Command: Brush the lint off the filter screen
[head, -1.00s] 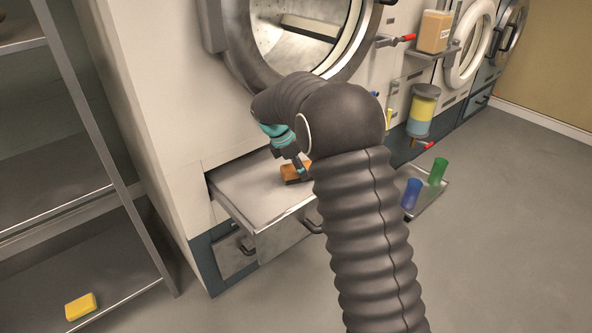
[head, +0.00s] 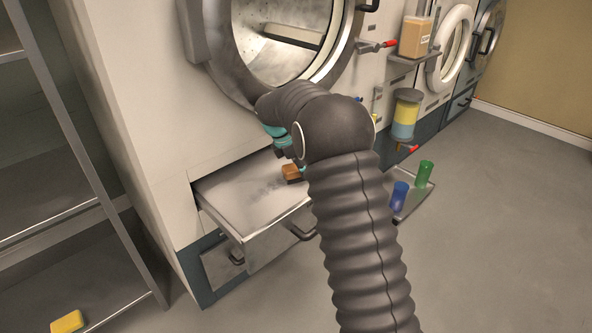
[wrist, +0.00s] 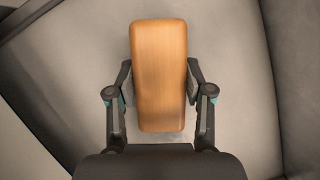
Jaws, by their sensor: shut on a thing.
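An open drawer under the large round machine door holds the flat pale filter screen (head: 238,199). A grey patch of lint (head: 268,188) shows on the screen, left of the brush. My gripper (wrist: 159,88) is shut on an orange-brown wooden brush (wrist: 159,60), one finger on each long side. In the head view the brush (head: 291,172) is at the right part of the screen, low over it or on it; I cannot tell if it touches. My arm hides the drawer's right end, and the brush's underside is hidden.
A metal shelf rack with a yellow sponge (head: 67,321) stands at left. A blue cup (head: 399,195) and a green cup (head: 424,174) stand on a low tray at right. Red-handled valves (head: 389,44) stick out from the machine front.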

